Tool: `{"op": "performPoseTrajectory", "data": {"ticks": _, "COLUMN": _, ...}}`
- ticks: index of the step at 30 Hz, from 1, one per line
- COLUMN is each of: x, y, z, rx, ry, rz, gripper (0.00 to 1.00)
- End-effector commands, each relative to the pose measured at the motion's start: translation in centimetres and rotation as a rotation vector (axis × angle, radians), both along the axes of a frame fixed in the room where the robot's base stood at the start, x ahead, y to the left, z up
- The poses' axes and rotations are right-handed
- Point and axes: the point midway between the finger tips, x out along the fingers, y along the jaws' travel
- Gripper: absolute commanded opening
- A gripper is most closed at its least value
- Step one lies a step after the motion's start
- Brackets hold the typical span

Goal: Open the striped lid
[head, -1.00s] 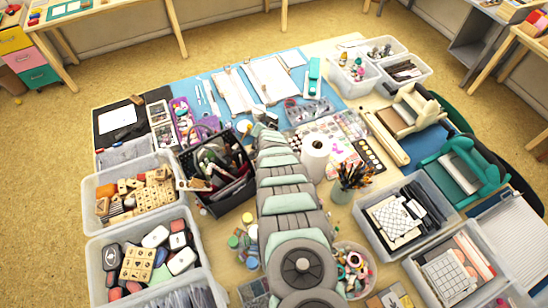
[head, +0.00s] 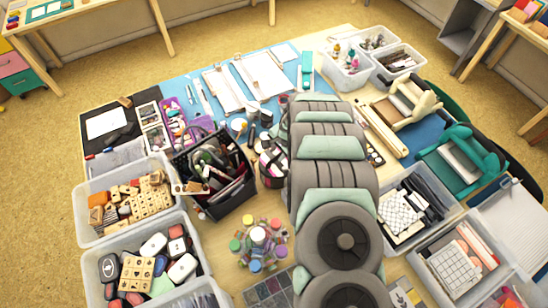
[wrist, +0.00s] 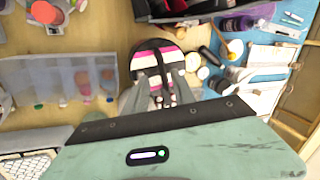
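The striped lid (wrist: 157,58) is round, with pink, white and black bands and a dark rim, and shows near the middle of the wrist view. In the head view the striped container (head: 272,166) stands right of the black tool basket, partly hidden by my arm. My gripper (wrist: 160,88) shows in the wrist view with its fingers apart, over the near part of the lid. I see nothing clearly held; whether the fingertips touch the lid I cannot tell. The head view hides my gripper behind my arm.
A black basket of tools (head: 212,178) stands close left of the striped container. Several small paint jars (head: 258,243) stand in front. Clear bins of stamps (head: 125,197) line the left side. Bottles and cups (wrist: 205,62) sit close to the lid's right in the wrist view.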

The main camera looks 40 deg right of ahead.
Motion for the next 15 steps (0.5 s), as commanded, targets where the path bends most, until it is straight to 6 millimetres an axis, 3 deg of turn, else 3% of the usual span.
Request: {"op": "performPoseTrajectory", "data": {"ticks": 15, "x": 1.6, "y": -0.1, "z": -5.2, "rx": -0.005, "ry": -0.005, "rz": 0.0, "gripper": 0.31}}
